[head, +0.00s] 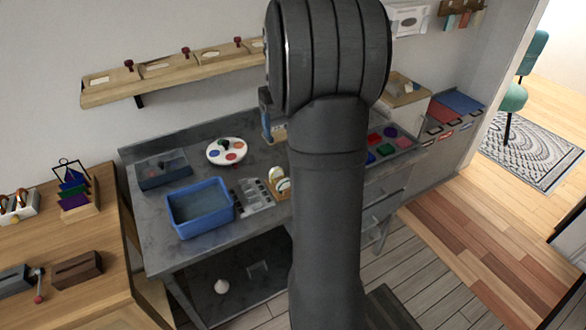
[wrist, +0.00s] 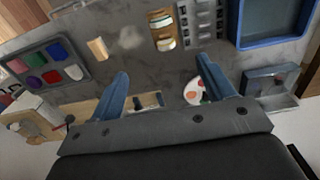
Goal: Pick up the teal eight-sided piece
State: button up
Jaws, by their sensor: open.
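I cannot pick out a teal eight-sided piece for certain in either view. A tray of coloured pieces (wrist: 90,78) lies at the left in the wrist view, with red, green, purple and pale pieces. In the head view the tray's red piece (head: 374,139) and green piece (head: 385,149) show to the right of my arm. My gripper (wrist: 168,84) is open, its two blue fingers wide apart with nothing held between them. It is above the grey workbench. In the head view my arm hides most of the gripper and the middle of the bench.
A blue tub (head: 201,208) stands on the grey workbench (head: 160,243), left of my arm. Behind it are a white round palette (head: 214,146) and a dark box (head: 163,170). A slotted grey rack (head: 252,195) lies beside the tub. A wall shelf (head: 175,78) runs above.

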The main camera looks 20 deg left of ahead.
notch_tip(320, 180, down, 18)
jog(key=shift+w+f, duration=0.1)
jog(key=shift+w, duration=0.05)
jog(key=shift+s+f, duration=0.2)
jog(key=shift+f, duration=1.1)
jog(key=shift+s+f, duration=0.15)
jog(key=shift+f, duration=1.15)
jog(key=c, duration=1.1)
